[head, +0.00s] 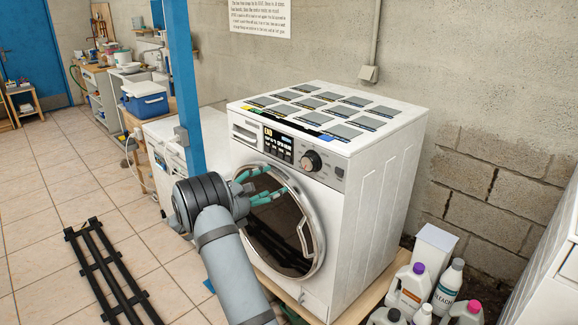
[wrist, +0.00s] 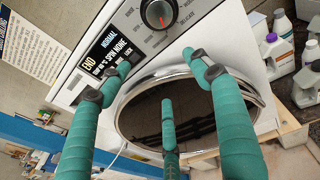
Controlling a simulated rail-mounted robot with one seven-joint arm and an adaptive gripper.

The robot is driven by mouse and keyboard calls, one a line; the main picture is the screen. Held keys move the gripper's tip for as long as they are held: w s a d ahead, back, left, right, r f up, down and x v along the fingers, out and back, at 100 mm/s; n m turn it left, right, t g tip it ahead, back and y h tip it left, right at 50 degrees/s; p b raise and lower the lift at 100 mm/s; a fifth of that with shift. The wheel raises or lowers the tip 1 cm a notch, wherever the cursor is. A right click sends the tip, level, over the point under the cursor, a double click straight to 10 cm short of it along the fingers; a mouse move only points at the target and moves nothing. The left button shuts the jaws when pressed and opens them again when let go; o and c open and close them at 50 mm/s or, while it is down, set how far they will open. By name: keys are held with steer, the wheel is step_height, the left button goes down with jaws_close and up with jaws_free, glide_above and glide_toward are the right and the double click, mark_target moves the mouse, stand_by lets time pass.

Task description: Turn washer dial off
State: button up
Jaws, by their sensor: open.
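The washer dial (head: 310,160) is a round dark knob on the control panel of a white front-loading washer (head: 370,190). In the wrist view the dial (wrist: 158,13) sits at the top centre, black with a red pointer mark and printed settings around it. My gripper (head: 262,185) is in front of the washer, below and left of the dial. In the wrist view its green fingers (wrist: 165,85) are spread apart and empty, with the dial beyond their tips. I see no finger touching the dial.
The round door (wrist: 180,105) lies below the dial. A lit display (wrist: 108,52) is beside it. A blue post (head: 182,90) stands left of the washer. Bottles (head: 445,285) and a white box (head: 432,245) crowd the floor at right. Floor tiles at left are mostly clear.

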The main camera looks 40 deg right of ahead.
mark_target(306, 164)
steer(key=s+d+r+n+g+h, duration=0.1)
steer(key=s+d+r+n+h, duration=0.1)
steer(key=s+r+n, duration=0.15)
steer(key=d+p, duration=0.1)
steer(key=d, duration=0.2)
steer(key=w+d+p, duration=0.1)
steer(key=d, duration=0.2)
steer(key=w+d+p, duration=0.1)
steer(key=d+p, duration=0.1)
steer(key=d, duration=0.1)
steer(key=shift+d+r, duration=0.2)
steer(key=shift+d, duration=0.1)
steer(key=shift+c, duration=0.3)
steer(key=c, duration=1.1)
steer(key=shift+b, duration=0.45)
